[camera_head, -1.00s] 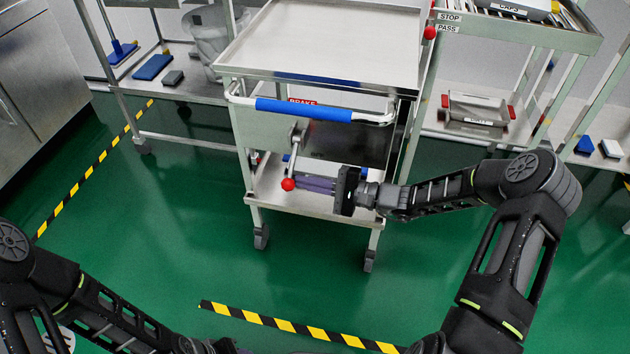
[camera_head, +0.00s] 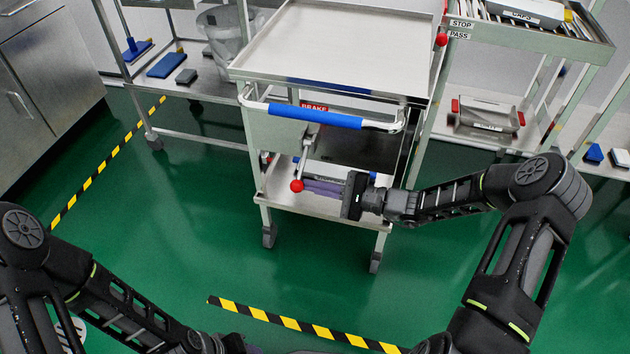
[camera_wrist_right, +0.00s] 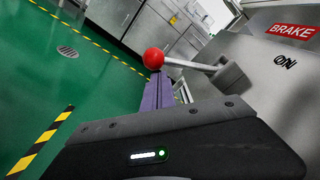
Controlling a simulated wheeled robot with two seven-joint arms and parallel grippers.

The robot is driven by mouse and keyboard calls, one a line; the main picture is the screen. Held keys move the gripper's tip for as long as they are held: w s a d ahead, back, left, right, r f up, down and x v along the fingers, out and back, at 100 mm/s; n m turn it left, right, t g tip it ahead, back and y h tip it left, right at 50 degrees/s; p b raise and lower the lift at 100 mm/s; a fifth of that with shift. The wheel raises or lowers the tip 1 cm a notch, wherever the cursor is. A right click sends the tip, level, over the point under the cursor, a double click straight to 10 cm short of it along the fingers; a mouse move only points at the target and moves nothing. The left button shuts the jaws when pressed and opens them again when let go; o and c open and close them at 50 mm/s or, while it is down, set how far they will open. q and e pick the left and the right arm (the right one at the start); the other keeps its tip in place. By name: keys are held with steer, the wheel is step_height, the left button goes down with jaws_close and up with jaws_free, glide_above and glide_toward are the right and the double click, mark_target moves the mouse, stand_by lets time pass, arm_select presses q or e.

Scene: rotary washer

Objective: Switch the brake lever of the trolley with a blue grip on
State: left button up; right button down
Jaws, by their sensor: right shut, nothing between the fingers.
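The trolley (camera_head: 340,58) has a steel top tray and a push bar with a blue grip (camera_head: 315,115). Its brake lever (camera_head: 305,160) hangs down below the red BRAKE label (camera_head: 313,107) and ends in a red ball (camera_head: 297,186). In the right wrist view, the lever (camera_wrist_right: 190,64) runs from a grey pivot to the red ball (camera_wrist_right: 153,59), left of the "ON" mark (camera_wrist_right: 285,62). My right gripper (camera_head: 308,187) is shut and empty, its purple fingertips close beside the ball; contact is unclear. My left gripper is mostly cut off at the bottom edge.
A roller rack (camera_head: 520,32) with STOP and PASS labels stands right of the trolley. A low shelf with a red-handled tray (camera_head: 487,118) is under it. Shelving with blue items (camera_head: 167,65) stands left. Green floor (camera_head: 170,240) in front is clear, with striped tape (camera_head: 290,323).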

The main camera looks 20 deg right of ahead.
step_height(320, 180, up, 10)
steer(key=s+a+m+p, duration=0.1)
steer(key=m+p, duration=0.6)
steer(key=p, duration=0.5)
steer(key=shift+s+r+m+g, duration=0.2)
steer(key=shift+r+m+g, duration=0.05)
steer(key=shift+m+g, duration=0.15)
steer(key=shift+w+r, duration=0.1)
steer(key=shift+r, duration=0.05)
steer(key=s+d+f+b, duration=0.2)
steer(key=s+d, duration=0.4)
steer(key=d, duration=0.3)
steer(key=shift+s+d+f, duration=0.2)
steer(key=shift+s+f, duration=0.1)
steer(key=shift+f, duration=0.5)
